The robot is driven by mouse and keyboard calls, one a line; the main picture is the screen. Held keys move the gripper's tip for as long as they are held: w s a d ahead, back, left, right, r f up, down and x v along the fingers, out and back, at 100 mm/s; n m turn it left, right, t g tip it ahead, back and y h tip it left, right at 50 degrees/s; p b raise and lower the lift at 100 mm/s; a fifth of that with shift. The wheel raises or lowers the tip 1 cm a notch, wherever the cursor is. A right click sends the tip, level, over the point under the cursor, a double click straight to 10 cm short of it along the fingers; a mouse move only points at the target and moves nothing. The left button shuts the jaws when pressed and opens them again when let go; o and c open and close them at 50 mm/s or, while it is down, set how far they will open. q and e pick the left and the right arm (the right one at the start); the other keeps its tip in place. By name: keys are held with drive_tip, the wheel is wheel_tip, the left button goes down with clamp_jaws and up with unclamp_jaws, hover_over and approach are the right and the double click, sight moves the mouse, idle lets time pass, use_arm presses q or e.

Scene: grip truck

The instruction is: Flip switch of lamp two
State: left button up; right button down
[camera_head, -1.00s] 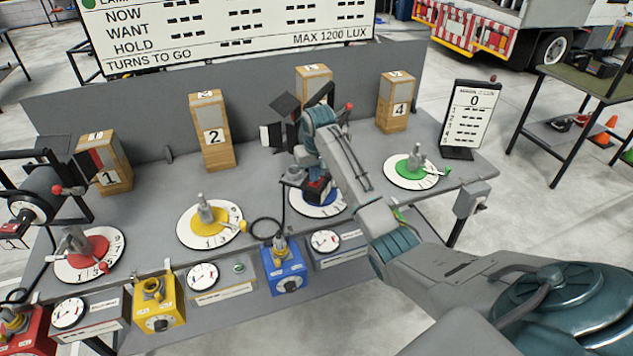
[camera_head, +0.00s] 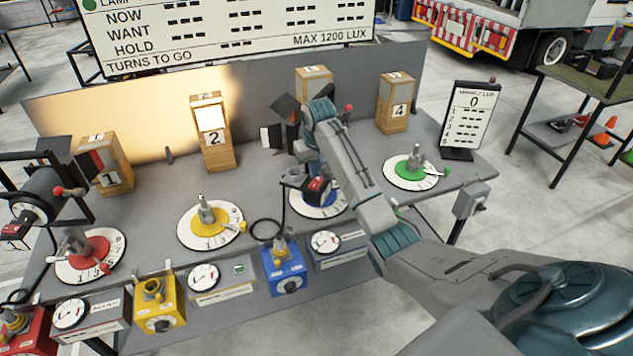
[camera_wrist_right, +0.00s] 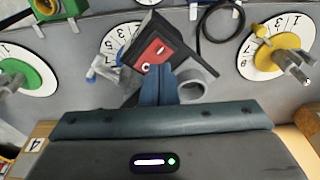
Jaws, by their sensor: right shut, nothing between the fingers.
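The lamp beside my right arm shows its dark barn doors (camera_head: 283,125) in the head view; my arm hides much of its body. Its black switch box with a red face (camera_head: 318,185) sits above the blue dial (camera_head: 333,203). The red switch face (camera_wrist_right: 153,51) also shows in the wrist view. My right gripper (camera_wrist_right: 159,68) is shut and empty, its tips at the edge of the red face; I cannot tell whether they touch. A bright patch lights block 2 (camera_head: 217,152) and the wall behind it. My left gripper is out of view.
Another dark lamp (camera_head: 40,193) stands at the far left. Yellow (camera_head: 210,222), green (camera_head: 413,168) and red (camera_head: 82,252) dials lie on the grey bench. Yellow (camera_head: 158,305) and blue (camera_head: 285,270) boxes line its front edge. A small score sign (camera_head: 471,115) stands at right.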

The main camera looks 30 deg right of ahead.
sight(315, 185)
drive_tip(key=shift+r, duration=2)
